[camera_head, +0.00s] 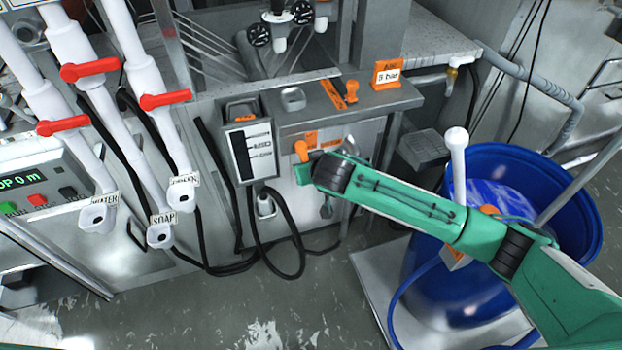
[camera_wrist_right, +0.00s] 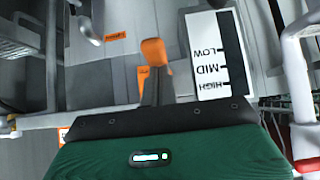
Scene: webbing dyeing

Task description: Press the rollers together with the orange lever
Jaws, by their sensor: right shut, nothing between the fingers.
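An orange-capped lever (camera_head: 301,150) stands at the front face of the roller machine, right beside my right gripper (camera_head: 306,172). A second orange lever (camera_head: 351,91) stands on top of the machine beside an orange label. The rollers cannot be clearly made out. My left gripper is out of view.
A grey box with a LOW-MID-HIGH scale (camera_head: 250,151) is left of the gripper; the scale also shows in the wrist view (camera_wrist_right: 208,58). An air-pressure sign (camera_head: 387,75) stands on the machine top. A blue barrel (camera_head: 425,285) is at right. Red-handled pipes (camera_head: 90,68) are at left.

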